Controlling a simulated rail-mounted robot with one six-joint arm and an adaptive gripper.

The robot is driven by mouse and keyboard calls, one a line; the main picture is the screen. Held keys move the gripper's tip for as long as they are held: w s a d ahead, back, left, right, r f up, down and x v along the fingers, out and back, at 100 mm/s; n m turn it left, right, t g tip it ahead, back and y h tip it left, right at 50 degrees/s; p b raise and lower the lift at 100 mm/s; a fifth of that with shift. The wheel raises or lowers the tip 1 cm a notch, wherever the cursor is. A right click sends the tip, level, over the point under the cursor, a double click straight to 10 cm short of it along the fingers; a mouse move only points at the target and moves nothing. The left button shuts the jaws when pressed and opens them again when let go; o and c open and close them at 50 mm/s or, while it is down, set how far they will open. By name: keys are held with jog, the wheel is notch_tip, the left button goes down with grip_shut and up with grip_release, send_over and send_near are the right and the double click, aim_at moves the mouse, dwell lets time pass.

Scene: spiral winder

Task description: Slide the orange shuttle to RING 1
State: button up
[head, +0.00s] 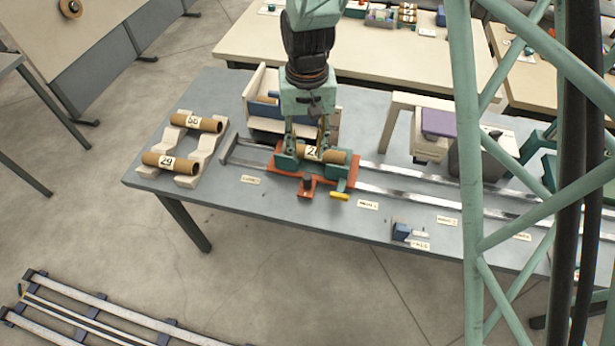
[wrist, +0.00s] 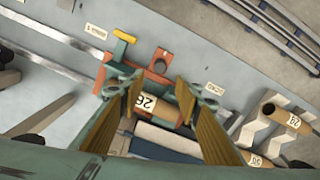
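The orange shuttle (head: 347,171) sits across two metal rails on the grey table, near their left end. A brown cardboard tube (head: 335,156) with a white number label lies in the shuttle's green cradles; the label reads 26 in the wrist view (wrist: 148,103). My gripper (head: 309,142) is open above the shuttle, its fingers apart on either side of the tube's label. I cannot tell whether they touch anything. The small labels along the rail are too blurred to read surely.
A pale rack (head: 206,160) with tubes 29 and 50 stands left. An open box (head: 262,82) stands behind the shuttle. A pale frame with a purple block (head: 437,122) stands behind the rails, right. The rails (head: 400,174) look clear just right of the shuttle.

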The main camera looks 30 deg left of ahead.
aim_at(308, 176)
jog(key=shift+f, duration=0.2)
jog(key=shift+f, duration=6.7)
jog(key=shift+c, duration=0.7)
grip_shut()
jog(key=shift+d, duration=0.15)
